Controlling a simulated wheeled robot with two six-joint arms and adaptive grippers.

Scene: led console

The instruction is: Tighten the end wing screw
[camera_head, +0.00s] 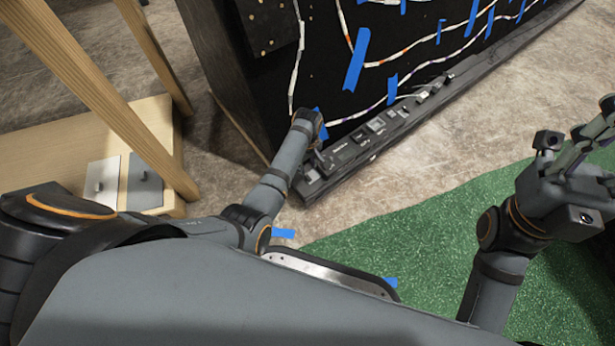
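The long black console (437,97) lies on the floor along the foot of the black panel, with small switches and modules on top. My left gripper (317,157) is at the console's near end, low over or against it. Its wrist hides most of its fingers, so I cannot see whether they are open or shut on anything. I cannot make out the end wing screw; that end of the console is partly behind my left gripper. My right gripper (598,122) is raised at the right edge, away from the console, and partly cut off by the frame.
The black panel (400,25) stands behind the console, with light strips and blue tape. A wooden stand (60,152) with two small plates is at the left. A green mat (420,235) covers the floor at the lower right. Bare floor lies between console and mat.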

